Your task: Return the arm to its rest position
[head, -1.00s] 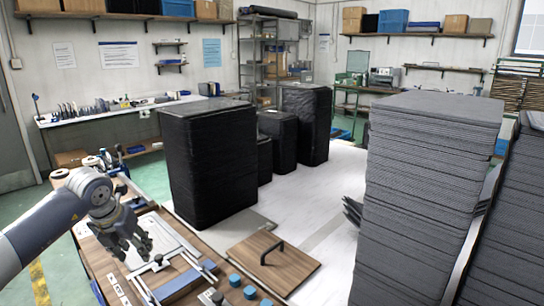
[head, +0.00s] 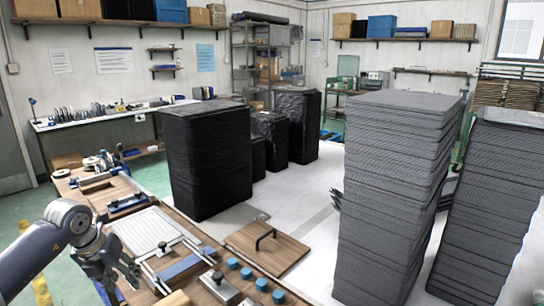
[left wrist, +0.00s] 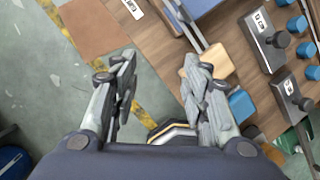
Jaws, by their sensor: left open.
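My left arm comes in from the left in the head view. My left gripper (head: 122,282) hangs beside the left edge of the wooden workbench (head: 205,232). In the left wrist view the left gripper (left wrist: 158,80) is open, its two fingers well apart with nothing between them. Below them show the green-grey floor and the bench edge. The right finger overlaps the bench top in that view. My right gripper is not in view.
The bench holds a white ribbed panel in a frame (head: 148,232), blue knobs (head: 246,273) and a wooden board with a black handle (head: 268,246). Black wrapped stacks (head: 207,160) and tall grey panel stacks (head: 392,190) stand beyond. Green floor is free at left.

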